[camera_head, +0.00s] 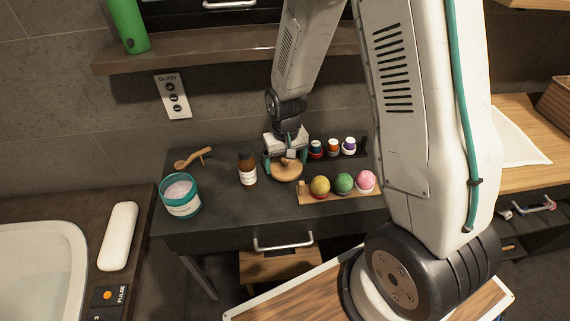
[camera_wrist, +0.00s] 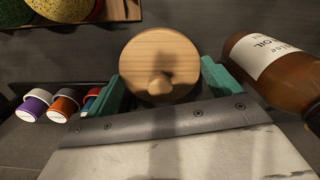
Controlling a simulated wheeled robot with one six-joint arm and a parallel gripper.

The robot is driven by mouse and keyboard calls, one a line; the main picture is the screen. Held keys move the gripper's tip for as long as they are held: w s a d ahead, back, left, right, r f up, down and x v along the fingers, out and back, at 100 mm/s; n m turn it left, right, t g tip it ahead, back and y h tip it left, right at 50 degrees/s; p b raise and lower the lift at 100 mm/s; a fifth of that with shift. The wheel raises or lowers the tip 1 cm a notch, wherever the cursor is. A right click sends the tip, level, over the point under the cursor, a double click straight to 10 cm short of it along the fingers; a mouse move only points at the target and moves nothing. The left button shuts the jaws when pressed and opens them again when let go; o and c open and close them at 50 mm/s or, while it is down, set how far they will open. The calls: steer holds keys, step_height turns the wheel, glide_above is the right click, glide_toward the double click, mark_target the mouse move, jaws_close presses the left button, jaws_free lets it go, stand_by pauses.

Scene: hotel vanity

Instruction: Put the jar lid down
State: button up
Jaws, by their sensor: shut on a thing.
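The jar lid is a round wooden disc with a knob (camera_head: 286,171); it also shows in the wrist view (camera_wrist: 159,62). My gripper (camera_head: 285,160) is above the dark vanity top, with its teal fingers on either side of the lid's knob in the wrist view (camera_wrist: 160,88). It is shut on the lid. The lid is at or just above the counter; I cannot tell whether it touches. The open teal jar (camera_head: 181,197), holding pale contents, stands at the left of the counter.
A brown oil bottle (camera_head: 247,169) stands close left of the lid. A wooden tray (camera_head: 306,197) with three coloured balls is at the right. Several small bottles (camera_head: 333,147) stand in a dark rack behind. A wooden scoop (camera_head: 192,158) lies behind the jar. Counter between jar and bottle is clear.

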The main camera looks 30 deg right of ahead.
steer(key=shift+f, duration=0.75)
steer(key=shift+f, duration=0.1)
steer(key=shift+f, duration=0.35)
steer(key=o, duration=0.8)
steer(key=shift+o, duration=0.2)
step_height(320, 180, up, 12)
steer(key=shift+f, duration=0.1)
steer(key=shift+s+r, duration=0.1)
steer(key=shift+r, duration=0.65)
steer(key=s+r+n+t, duration=0.1)
steer(key=s+r, duration=1.8)
steer(key=s, duration=0.4)
steer(key=shift+s+d+r, duration=0.2)
steer(key=shift+s+d, duration=0.1)
